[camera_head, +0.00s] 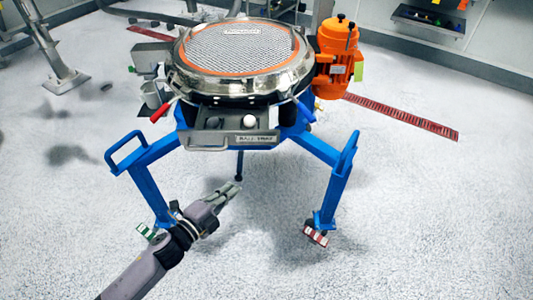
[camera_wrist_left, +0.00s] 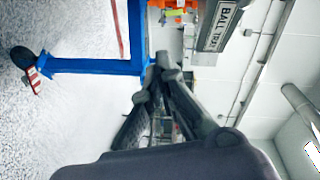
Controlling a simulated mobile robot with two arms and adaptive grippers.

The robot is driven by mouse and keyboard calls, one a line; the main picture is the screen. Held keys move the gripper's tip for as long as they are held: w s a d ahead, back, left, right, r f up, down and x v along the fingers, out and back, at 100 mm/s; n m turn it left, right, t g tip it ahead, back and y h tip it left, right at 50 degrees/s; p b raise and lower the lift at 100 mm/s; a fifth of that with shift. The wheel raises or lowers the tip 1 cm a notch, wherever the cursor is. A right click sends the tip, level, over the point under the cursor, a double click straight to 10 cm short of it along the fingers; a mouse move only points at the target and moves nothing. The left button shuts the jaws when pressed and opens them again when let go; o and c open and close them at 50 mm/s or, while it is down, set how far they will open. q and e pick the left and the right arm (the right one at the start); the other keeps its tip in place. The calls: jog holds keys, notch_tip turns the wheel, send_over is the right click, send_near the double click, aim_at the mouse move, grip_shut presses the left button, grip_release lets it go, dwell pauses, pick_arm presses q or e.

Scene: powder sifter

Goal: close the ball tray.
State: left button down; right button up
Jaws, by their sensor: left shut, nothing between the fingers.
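The ball tray (camera_head: 225,137) is a grey metal drawer on the front of the round sifter (camera_head: 240,60). It sticks out toward me, with a "BALL TRAY" label on its front. A white ball and a dark ball lie in it. In the left wrist view the labelled tray front (camera_wrist_left: 220,25) shows at the top. My left gripper (camera_head: 228,190) is shut and empty, in front of and below the tray, apart from it. It also fills the middle of the left wrist view (camera_wrist_left: 160,75). My right gripper is not in view.
The blue frame legs (camera_head: 146,185) and (camera_head: 337,185) stand on either side of the tray, with a blue handle at the left. An orange motor (camera_head: 335,60) sits at the right. A red-handled lever (camera_head: 160,112) is left of the tray. The floor in front is clear.

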pick_arm(q)
jog(key=s+d+r+m+g+h, duration=0.1)
jog(key=s+d+r+m+h, duration=0.15)
jog(key=d+r+m, duration=0.35)
jog(key=w+d+n, duration=0.1)
jog(key=w+d, duration=0.4)
jog(key=w, duration=0.6)
jog(key=shift+d+r+n, duration=0.3)
jog(key=shift+d+r, duration=0.1)
jog(key=shift+r, duration=0.05)
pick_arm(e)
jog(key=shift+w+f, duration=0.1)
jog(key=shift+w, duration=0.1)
pick_arm(q)
jog(key=shift+h, duration=0.25)
